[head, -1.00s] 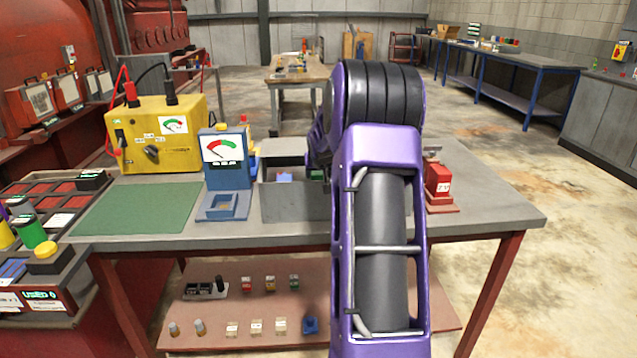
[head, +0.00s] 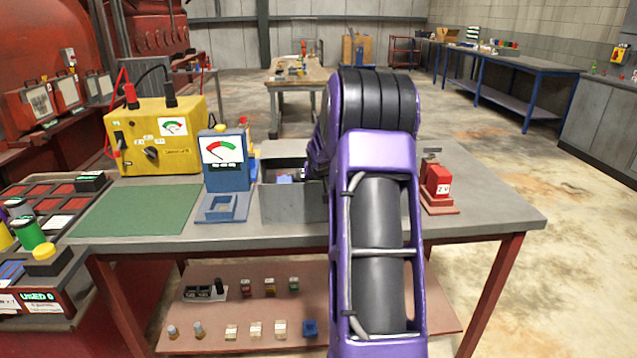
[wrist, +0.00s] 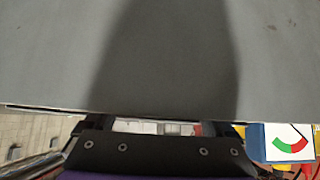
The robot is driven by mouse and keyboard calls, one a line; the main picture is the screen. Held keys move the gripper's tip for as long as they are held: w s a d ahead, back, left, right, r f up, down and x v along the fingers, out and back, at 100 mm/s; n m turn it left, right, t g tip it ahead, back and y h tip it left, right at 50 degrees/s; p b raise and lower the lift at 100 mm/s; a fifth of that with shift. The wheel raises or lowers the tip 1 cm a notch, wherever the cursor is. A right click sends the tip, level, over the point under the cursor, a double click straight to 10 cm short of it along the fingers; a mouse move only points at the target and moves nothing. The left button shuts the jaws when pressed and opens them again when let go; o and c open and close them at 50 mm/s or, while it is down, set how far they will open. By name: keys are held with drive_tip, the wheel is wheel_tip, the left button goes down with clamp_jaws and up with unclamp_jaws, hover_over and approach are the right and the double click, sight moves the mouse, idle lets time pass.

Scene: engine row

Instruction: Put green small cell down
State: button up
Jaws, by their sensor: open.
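No small green cell can be made out in the grey bin (head: 292,211) on the bench; my arm covers the bin's right part. A small blue item (head: 284,179) shows inside the bin. My gripper (wrist: 157,127) is at the bin, mostly hidden behind my arm in the head view. In the wrist view its two dark fingers stand apart, with no cell visible between them. A plain grey surface (wrist: 60,55) with a shadow fills most of that view. A small green-topped block (head: 293,285) stands on the lower shelf.
Left of the bin stand a blue gauge tester (head: 227,165), a green mat (head: 135,209) and a yellow meter box (head: 160,140). A red device (head: 437,185) stands to the right. The bench's right end (head: 500,210) is clear.

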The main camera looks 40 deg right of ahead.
drive_tip(key=p+v, duration=0.1)
drive_tip(key=v, duration=1.1)
drive_tip(key=shift+r, duration=0.1)
